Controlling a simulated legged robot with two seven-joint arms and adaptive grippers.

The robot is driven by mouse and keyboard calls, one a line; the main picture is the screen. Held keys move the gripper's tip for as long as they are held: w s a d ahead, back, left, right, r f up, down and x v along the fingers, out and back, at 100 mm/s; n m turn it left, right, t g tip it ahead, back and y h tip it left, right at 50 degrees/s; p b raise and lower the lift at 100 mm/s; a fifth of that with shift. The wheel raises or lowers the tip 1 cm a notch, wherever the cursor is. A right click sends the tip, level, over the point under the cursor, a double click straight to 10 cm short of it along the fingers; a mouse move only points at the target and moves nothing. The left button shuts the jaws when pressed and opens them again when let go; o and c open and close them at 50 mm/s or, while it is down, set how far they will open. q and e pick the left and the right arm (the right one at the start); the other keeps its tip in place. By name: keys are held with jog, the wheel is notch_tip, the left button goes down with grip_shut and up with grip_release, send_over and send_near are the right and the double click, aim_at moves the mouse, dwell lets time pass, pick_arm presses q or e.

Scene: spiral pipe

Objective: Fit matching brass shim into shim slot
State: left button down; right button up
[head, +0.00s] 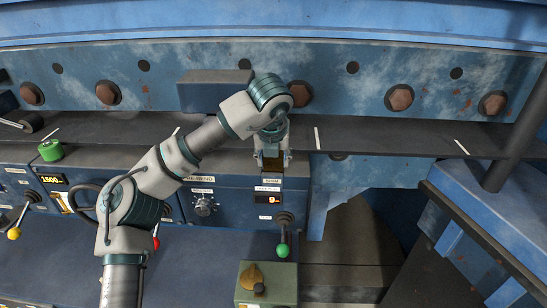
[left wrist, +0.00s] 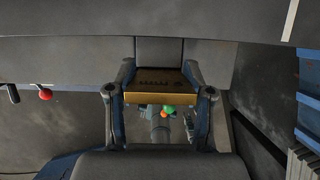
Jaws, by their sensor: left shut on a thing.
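My left gripper (head: 272,158) reaches the middle of the head view, just in front of the dark ledge and above the console. In the left wrist view my left gripper (left wrist: 160,92) is shut on a flat brass shim (left wrist: 160,98). The shim lies crosswise between the two fingers, with a bright gold front edge and a darker top face bearing small marks too small to read. In the head view the shim is mostly hidden by the gripper. I cannot make out the shim slot for certain in either view. My right gripper is not in view.
A dark ledge (head: 370,139) runs along the blue bolted beam (head: 330,80). Below is a console with a red display (head: 272,199), a green-knobbed lever (head: 283,251) and a dial (head: 203,205). A green box (head: 266,284) stands in front.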

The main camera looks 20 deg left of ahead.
pick_arm(q)
jog(key=shift+f+b, duration=0.55)
jog(key=shift+f, duration=0.1)
jog(key=shift+c, duration=1.8)
grip_release()
jog(key=v, duration=1.2)
jog(key=shift+f, duration=0.1)
